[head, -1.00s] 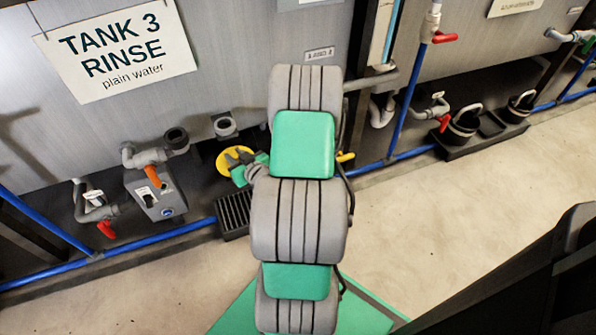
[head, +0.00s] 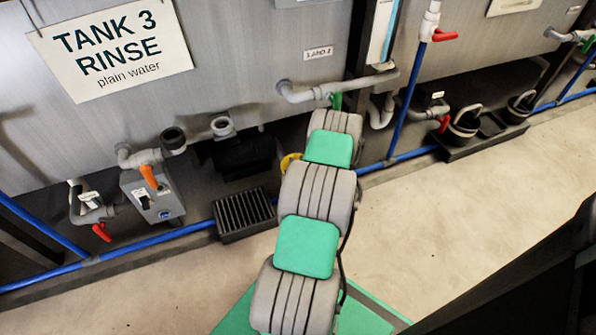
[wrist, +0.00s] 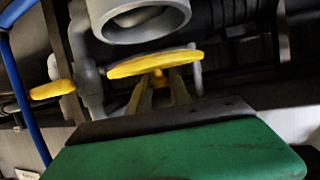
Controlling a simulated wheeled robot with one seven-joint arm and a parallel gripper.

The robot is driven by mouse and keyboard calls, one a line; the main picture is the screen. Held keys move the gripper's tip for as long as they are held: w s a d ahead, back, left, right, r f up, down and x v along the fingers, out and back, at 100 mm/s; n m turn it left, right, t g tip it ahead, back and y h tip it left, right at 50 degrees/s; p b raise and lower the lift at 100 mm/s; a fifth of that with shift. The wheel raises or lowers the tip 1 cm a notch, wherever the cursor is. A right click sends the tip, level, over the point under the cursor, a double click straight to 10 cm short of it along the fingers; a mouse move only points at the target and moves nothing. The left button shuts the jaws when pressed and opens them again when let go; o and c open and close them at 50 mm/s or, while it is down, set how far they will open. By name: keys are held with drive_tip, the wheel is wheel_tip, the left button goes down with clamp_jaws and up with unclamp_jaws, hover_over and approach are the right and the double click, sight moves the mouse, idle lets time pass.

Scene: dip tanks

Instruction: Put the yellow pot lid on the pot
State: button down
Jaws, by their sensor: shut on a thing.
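The yellow pot lid (wrist: 155,62) is in the wrist view, seen nearly edge-on as a thin disc. My gripper (wrist: 165,88) is shut on its underside stem. Just above the lid in this view is the round open end of a grey cylinder (wrist: 145,20); a gap shows between them. I cannot tell for sure whether this cylinder is the pot. In the head view my arm hides the gripper. A yellow piece (head: 290,162) shows left of the arm there; I cannot tell whether it is the lid.
Another yellow piece (wrist: 52,90) is at the left of the wrist view, beside a blue pipe (wrist: 22,80). In the head view, a black grate (head: 245,214) lies on the floor, a grey pipe (head: 345,88) crosses near my arm, and black buckets (head: 464,128) stand right. The front floor is clear.

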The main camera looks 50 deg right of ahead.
drive_tip(key=shift+w+d+f, duration=0.15)
drive_tip(key=shift+d+f, duration=0.2)
drive_tip(key=shift+f, duration=0.15)
drive_tip(key=shift+w+d+f+b, duration=0.1)
drive_tip(key=shift+d+f+b, duration=0.1)
drive_tip(key=shift+f+b, duration=0.55)
drive_tip(key=shift+w+d+f+b, duration=0.15)
drive_tip(key=shift+f+b, duration=0.2)
drive_tip(key=shift+f, duration=0.7)
drive_tip(key=shift+s, duration=0.1)
drive_tip(key=shift+f, duration=0.2)
drive_tip(key=c, duration=1.2)
unclamp_jaws()
drive_tip(key=shift+r, duration=0.1)
